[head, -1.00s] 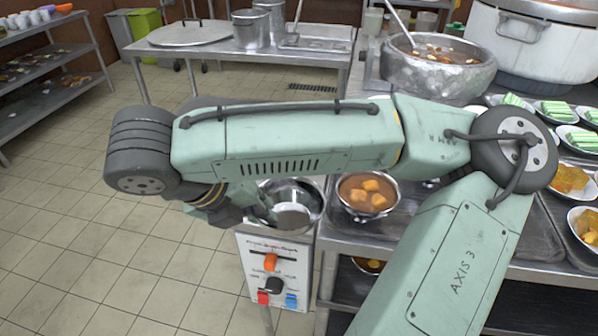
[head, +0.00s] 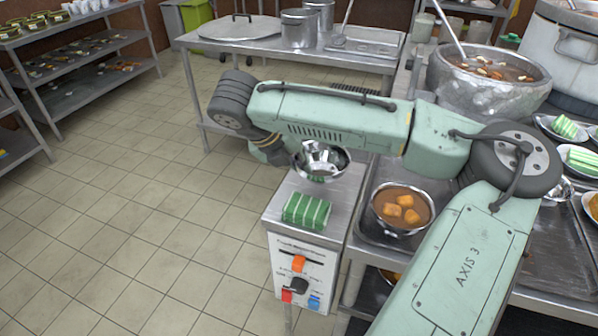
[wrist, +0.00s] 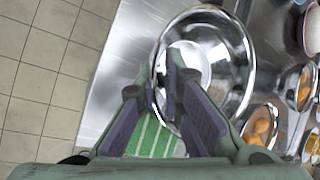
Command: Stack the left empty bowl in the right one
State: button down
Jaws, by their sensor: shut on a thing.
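A shiny steel bowl (head: 320,162) shows just under my forearm, at the far end of a steel-topped control box (head: 338,205). In the wrist view the bowl (wrist: 232,50) looks empty, with its inside facing the camera. My gripper (wrist: 157,90) is shut on the bowl's near-left rim, with a finger on either side. In the head view my arm mostly hides the gripper. I cannot tell whether the bowl touches the box top. I cannot make out a second empty bowl as a separate thing.
A green striped cake (head: 306,210) lies on the box top near the bowl. A bowl of brown soup with orange cubes (head: 402,207) stands right of it on the counter. A large stockpot (head: 488,85) is behind. Tiled floor is free at left.

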jog(key=shift+s+f, duration=0.1)
jog(key=shift+f, duration=1.6)
jog(key=shift+f, duration=0.15)
jog(key=c, duration=1.7)
grip_release()
